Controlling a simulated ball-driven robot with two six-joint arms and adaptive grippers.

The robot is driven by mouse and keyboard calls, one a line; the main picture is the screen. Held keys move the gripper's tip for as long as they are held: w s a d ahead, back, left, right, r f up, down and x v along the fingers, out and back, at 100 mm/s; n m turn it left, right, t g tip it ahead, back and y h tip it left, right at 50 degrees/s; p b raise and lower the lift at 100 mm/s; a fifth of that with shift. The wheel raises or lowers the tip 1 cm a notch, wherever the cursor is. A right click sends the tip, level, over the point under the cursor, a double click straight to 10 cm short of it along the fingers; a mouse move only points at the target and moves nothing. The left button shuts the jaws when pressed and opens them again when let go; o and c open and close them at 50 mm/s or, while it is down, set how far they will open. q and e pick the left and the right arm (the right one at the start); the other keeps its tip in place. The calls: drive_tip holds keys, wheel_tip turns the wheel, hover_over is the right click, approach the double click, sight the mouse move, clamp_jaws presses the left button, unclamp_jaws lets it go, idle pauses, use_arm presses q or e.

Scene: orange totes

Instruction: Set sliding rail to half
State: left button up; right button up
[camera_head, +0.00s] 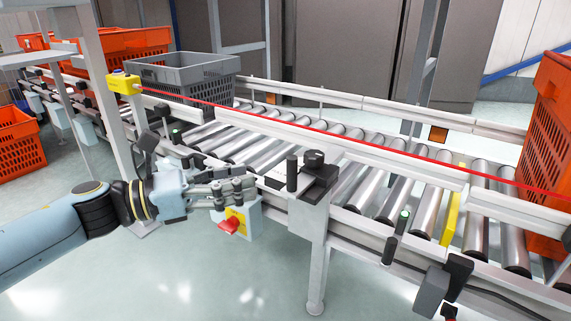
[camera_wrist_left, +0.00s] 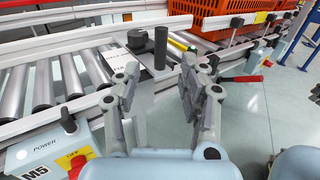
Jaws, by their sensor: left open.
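The sliding rail assembly on the conveyor's near side has a dark plate with a round black knob (camera_head: 314,159) and an upright black cylindrical handle (camera_head: 292,174). In the left wrist view the knob (camera_wrist_left: 137,41) and the handle (camera_wrist_left: 160,47) stand beside a white label with black print. My left gripper (camera_head: 250,187) is open and empty, just left of the handle in the head view. In the left wrist view its fingers (camera_wrist_left: 160,78) are spread, with the handle beyond the gap between them, apparently apart. My right gripper is not in view.
A control box with a red switch (camera_head: 229,226) hangs close below my left gripper. A roller conveyor (camera_head: 366,187) runs behind the rail, crossed by a red line. A grey tote (camera_head: 186,77) and an orange tote (camera_head: 548,150) sit on it. Floor in front is open.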

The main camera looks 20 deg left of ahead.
sight(292, 189)
use_arm(q)
drive_tip(key=b+x, duration=0.1)
drive_tip(key=x, duration=0.8)
drive_tip(key=shift+w+d, duration=0.35)
drive_tip(key=shift+d, duration=0.05)
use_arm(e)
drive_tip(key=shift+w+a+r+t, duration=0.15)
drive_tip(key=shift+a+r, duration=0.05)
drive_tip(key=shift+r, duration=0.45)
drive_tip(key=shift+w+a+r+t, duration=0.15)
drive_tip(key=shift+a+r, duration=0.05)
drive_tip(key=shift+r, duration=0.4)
use_arm(q)
clamp_jaws()
